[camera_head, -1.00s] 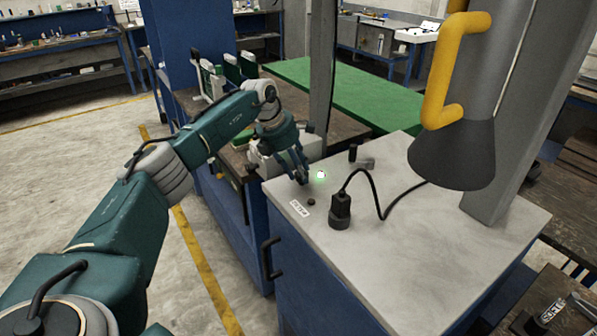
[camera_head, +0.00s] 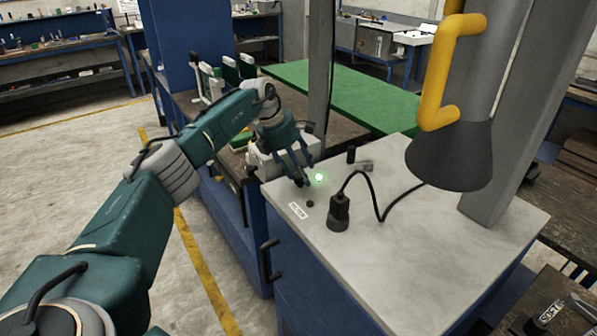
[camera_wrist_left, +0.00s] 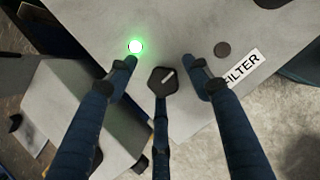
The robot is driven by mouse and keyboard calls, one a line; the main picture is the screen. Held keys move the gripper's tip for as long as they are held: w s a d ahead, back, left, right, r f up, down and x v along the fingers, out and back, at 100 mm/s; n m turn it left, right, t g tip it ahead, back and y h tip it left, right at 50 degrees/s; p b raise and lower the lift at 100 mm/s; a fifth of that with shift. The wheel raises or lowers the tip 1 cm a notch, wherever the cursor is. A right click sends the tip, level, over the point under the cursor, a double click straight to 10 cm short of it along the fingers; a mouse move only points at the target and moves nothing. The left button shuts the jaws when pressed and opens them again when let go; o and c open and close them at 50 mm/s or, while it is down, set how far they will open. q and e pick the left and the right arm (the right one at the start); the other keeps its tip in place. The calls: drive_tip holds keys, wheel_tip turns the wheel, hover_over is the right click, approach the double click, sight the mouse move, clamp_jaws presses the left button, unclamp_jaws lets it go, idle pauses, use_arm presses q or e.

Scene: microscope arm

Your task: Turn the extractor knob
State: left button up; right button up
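The knob (camera_wrist_left: 163,80) is dark and many-sided with a pale line across its top. It shows in the left wrist view on the grey worktop; in the head view my fingers hide it. My left gripper (camera_head: 305,182) points down at the worktop near its left edge. In the left wrist view the gripper (camera_wrist_left: 160,66) is open, with one finger on each side of the knob and visible gaps. A third finger reaches toward the knob from below; I cannot tell whether it touches. My right gripper is not in view.
A lit green lamp (camera_head: 319,177) sits beside the fingers. A small dark button (camera_head: 310,203) and a label (camera_wrist_left: 243,68) ending in "ILTER" are near. A black plug-like fitting (camera_head: 339,212) with a cable, a dark hood (camera_head: 452,158) and a yellow handle (camera_head: 438,85) stand right.

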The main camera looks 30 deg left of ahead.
use_arm(q)
drive_tip(key=shift+s+a+r, duration=0.15)
drive_tip(key=shift+a, duration=0.1)
drive_tip(key=v, duration=1.1)
drive_tip(key=shift+d+r, duration=0.15)
drive_tip(key=shift+r, duration=0.15)
